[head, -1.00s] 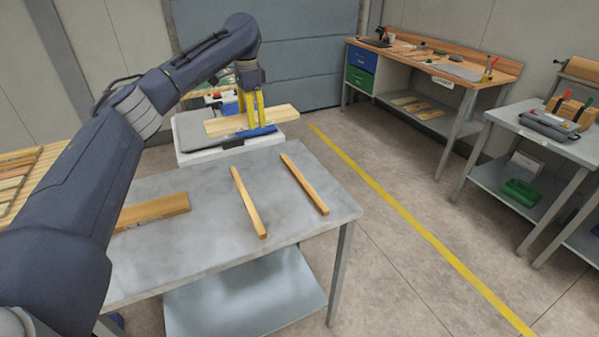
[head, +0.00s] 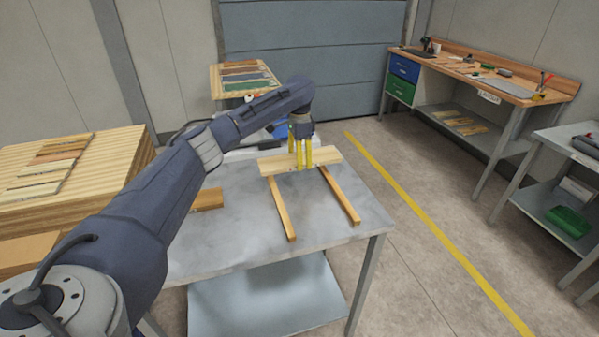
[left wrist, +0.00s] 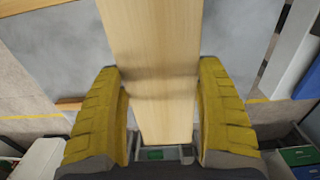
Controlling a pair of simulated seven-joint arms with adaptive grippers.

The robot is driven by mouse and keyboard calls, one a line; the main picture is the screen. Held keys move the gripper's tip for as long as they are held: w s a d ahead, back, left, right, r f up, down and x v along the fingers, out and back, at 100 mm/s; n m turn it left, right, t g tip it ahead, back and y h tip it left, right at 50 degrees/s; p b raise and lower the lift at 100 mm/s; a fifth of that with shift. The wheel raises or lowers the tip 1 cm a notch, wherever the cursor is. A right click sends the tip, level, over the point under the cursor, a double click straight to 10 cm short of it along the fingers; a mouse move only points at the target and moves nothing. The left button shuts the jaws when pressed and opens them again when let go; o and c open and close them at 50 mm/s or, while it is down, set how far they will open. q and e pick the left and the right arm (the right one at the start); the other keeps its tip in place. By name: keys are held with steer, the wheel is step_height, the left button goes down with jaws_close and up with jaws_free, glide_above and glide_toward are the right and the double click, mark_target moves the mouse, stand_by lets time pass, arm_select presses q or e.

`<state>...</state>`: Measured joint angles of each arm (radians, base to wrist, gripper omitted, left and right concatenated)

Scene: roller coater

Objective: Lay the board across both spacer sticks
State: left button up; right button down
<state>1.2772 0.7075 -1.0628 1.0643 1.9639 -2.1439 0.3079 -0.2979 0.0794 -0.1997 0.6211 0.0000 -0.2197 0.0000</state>
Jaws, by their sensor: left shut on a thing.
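My left gripper (head: 303,165) is shut on the pale board (head: 330,156), its yellow fingers on the board's two long sides. The board also fills the middle of the left wrist view (left wrist: 155,50). In the head view the board lies crosswise over the far ends of the left spacer stick (head: 282,212) and the right spacer stick (head: 342,198). Both sticks lie apart on the grey table (head: 240,235), running toward its near edge. I cannot tell whether the board touches them or hovers just above. My right gripper is not in view.
A darker wooden piece (head: 208,199) lies on the table's left, partly behind my arm. A pale machine sits beyond the table, mostly hidden. A stack of boards (head: 110,180) stands left, a workbench (head: 500,88) at back right. The table's near right is clear.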

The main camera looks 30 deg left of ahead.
arm_select(q)
steer(key=shift+f, duration=2.8)
steer(key=shift+f, duration=0.1)
steer(key=o, duration=1.3)
step_height(320, 180, up, 12)
steer(key=shift+r, duration=0.1)
